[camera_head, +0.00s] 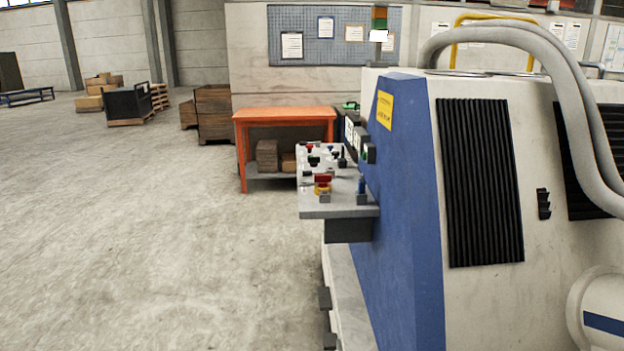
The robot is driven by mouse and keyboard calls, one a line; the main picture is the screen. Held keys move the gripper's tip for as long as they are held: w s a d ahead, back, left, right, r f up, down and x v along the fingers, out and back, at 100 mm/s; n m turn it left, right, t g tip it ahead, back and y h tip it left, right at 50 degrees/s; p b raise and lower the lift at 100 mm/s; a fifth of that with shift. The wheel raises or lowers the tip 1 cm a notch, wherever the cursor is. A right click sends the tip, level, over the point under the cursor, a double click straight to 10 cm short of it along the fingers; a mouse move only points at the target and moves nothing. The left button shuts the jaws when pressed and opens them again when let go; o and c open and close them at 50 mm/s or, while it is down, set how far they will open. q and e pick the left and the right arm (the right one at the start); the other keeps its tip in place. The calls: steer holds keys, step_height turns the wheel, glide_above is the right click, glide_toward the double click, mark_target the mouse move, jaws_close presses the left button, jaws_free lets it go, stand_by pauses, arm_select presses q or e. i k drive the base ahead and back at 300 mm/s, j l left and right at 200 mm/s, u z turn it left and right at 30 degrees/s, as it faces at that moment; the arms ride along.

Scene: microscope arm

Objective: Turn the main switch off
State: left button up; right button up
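A grey control console (340,205) juts out from the left side of a large blue and white machine (408,180). A red and yellow control (322,183) stands near the console's front edge; it may be the main switch, but it is too small to tell its position. Smaller red, green and black controls sit farther back on the console. A blue-topped control (361,186) stands to the right of the red and yellow one. Neither of my grippers is in view.
An orange workbench (284,114) stands behind the console with boxes under it. Wooden crates (214,115) and a dark bin (129,103) are farther back. Thick grey hoses (575,85) arch over the machine at right. The concrete floor (150,240) at left is clear.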

mark_target(322, 181)
steer(key=i+j, duration=0.15)
steer(key=j, duration=0.15)
steer(key=i+j+z, duration=0.15)
steer(key=j, duration=0.2)
steer(key=i+j, duration=0.1)
steer(key=j, duration=0.2)
steer(key=i+j+z, duration=0.1)
steer(key=j, duration=0.25)
steer(key=i+j+z, duration=0.1)
steer(key=j, duration=0.25)
